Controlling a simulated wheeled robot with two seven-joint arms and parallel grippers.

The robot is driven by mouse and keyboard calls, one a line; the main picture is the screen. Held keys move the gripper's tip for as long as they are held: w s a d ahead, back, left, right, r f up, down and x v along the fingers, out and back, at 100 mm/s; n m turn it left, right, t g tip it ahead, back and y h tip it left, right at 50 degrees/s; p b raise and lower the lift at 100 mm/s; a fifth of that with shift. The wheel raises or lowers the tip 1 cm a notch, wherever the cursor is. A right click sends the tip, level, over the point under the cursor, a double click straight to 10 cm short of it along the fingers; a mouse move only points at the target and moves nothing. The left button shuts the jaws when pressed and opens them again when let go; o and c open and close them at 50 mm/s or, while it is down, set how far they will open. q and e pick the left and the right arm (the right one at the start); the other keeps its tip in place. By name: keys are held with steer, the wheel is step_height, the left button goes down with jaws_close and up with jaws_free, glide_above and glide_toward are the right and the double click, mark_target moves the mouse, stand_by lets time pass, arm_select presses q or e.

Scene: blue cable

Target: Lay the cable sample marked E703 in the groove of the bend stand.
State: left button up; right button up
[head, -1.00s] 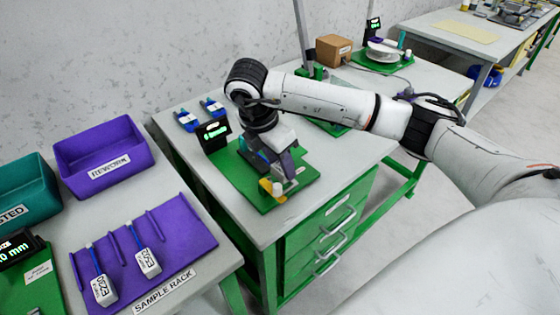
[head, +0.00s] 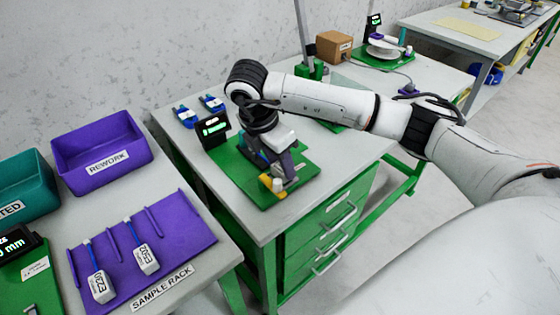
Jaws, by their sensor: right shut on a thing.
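My right gripper (head: 287,173) is low over a green base plate (head: 288,197) on the middle bench, which I take for the bend stand. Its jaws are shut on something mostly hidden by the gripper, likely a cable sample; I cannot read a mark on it. A white and yellow piece (head: 278,184) shows just below the jaws. The groove is hidden behind the gripper and arm. Two other samples with blue cables and white tags, a left one (head: 101,286) and a right one (head: 145,259), lie on the purple sample rack (head: 185,215). My left gripper is not in view.
A small black display (head: 212,127) stands at the plate's back left corner, with two blue clips (head: 198,108) behind it. A purple rework bin (head: 105,160) and a teal bin (head: 20,188) stand on the left bench. The bench's front right corner is clear.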

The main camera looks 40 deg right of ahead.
steer(key=shift+f+b, duration=0.3)
steer(key=shift+f, duration=0.15)
stand_by(0.3)
steer(key=o, duration=1.2)
steer(key=shift+c, duration=0.2)
steer(key=shift+r+p, duration=2.7)
steer(key=shift+r, duration=1.35)
